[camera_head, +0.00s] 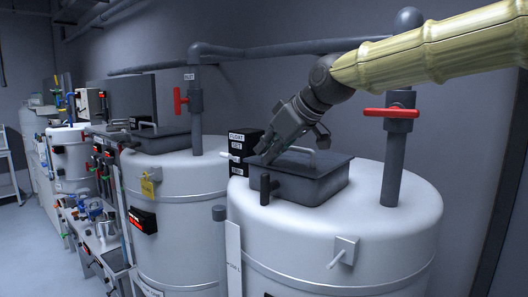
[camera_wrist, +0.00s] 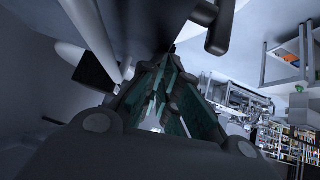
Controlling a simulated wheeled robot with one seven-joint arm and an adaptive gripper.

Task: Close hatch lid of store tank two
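The nearest white tank (camera_head: 335,235) carries a dark square hatch lid (camera_head: 325,175) with a pale bar handle (camera_head: 303,150). The lid lies about level over its hatch; I cannot tell whether it is fully seated. My gripper (camera_head: 268,154) points down at the lid's left rear side, beside the handle; contact is unclear. In the wrist view my gripper's green-padded fingers (camera_wrist: 172,65) converge, with their tips close to a dark surface; their gap is unclear. A second white tank (camera_head: 170,205) stands to the left with a dark hatch (camera_head: 163,138). Tank numbers are not readable.
Grey pipes with red valve handles (camera_head: 392,113) (camera_head: 180,101) rise from both tanks. A bench with tools (camera_head: 100,235) runs along the left. The floor (camera_head: 35,245) is clear at far left.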

